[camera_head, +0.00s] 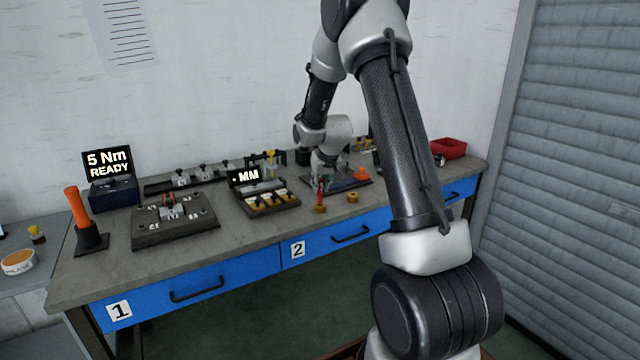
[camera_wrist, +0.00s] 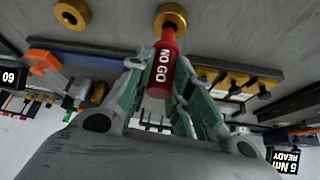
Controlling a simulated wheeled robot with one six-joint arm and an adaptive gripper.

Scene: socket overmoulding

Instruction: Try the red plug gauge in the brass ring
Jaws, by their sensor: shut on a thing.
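A red plug gauge (camera_wrist: 160,72) marked NO GO is held between the green pads of my gripper (camera_wrist: 162,84), which is shut on it. The gauge's far end overlaps a brass ring (camera_wrist: 171,17) in the wrist view. In the head view the gauge (camera_head: 321,186) stands roughly upright just above that ring (camera_head: 320,209) near the bench's front edge. I cannot tell whether its tip is inside the bore. A second brass ring (camera_wrist: 71,15) lies to the left in the wrist view and to the right in the head view (camera_head: 351,196), apart from the gauge.
A dark case marked MM (camera_head: 262,190) with brass pieces stands left of the rings. A dark mat (camera_head: 347,184) with an orange item (camera_head: 361,174) lies behind them. A dark fixture (camera_head: 175,226) and a 5 Nm display (camera_head: 109,176) are farther left. A red bin (camera_head: 449,148) is far right.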

